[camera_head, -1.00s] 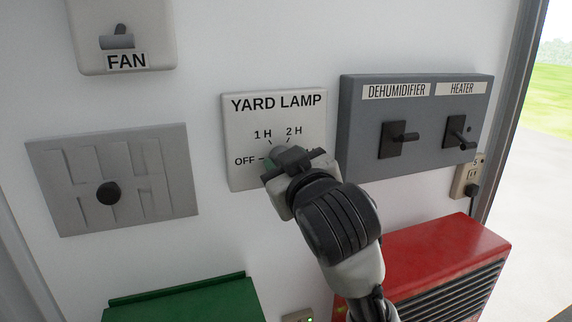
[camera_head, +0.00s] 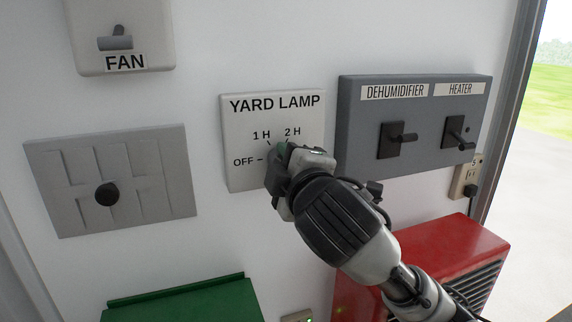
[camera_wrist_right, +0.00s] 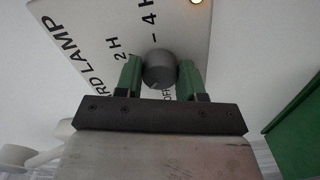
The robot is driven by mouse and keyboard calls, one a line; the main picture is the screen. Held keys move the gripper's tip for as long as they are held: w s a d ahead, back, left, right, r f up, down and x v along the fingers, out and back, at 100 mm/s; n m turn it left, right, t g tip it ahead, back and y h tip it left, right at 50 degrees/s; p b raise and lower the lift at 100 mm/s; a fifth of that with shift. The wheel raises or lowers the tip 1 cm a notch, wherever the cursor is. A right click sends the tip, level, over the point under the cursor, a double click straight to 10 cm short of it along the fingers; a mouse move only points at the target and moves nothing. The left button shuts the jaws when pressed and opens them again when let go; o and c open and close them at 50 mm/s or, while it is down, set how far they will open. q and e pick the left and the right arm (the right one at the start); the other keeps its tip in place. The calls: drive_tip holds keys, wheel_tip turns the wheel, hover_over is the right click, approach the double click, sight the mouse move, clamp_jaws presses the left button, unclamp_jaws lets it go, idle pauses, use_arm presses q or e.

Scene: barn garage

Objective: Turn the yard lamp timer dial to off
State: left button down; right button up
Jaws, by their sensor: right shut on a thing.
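The white yard lamp timer panel (camera_head: 240,109) is on the wall, with 1 H, 2 H and OFF marks showing in the head view. My right gripper (camera_head: 283,152) is at its dial and hides the dial there. In the right wrist view the round grey dial (camera_wrist_right: 159,68) sits between the green fingers of my right gripper (camera_wrist_right: 160,78), which is shut on it. The 2H and 4H marks show beside the dial; the OFF mark is partly hidden behind the gripper. I cannot tell which mark the dial points to. My left gripper is not in view.
A grey dehumidifier and heater switch box (camera_head: 366,98) is close to the right. A grey slotted plate with a black knob (camera_head: 107,194) is to the left, with a FAN switch (camera_head: 118,42) above. A green box (camera_head: 190,300) and a red unit (camera_head: 440,243) stand below.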

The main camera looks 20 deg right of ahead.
drive_tip(key=shift+n, duration=4.6)
drive_tip(key=o, duration=0.9)
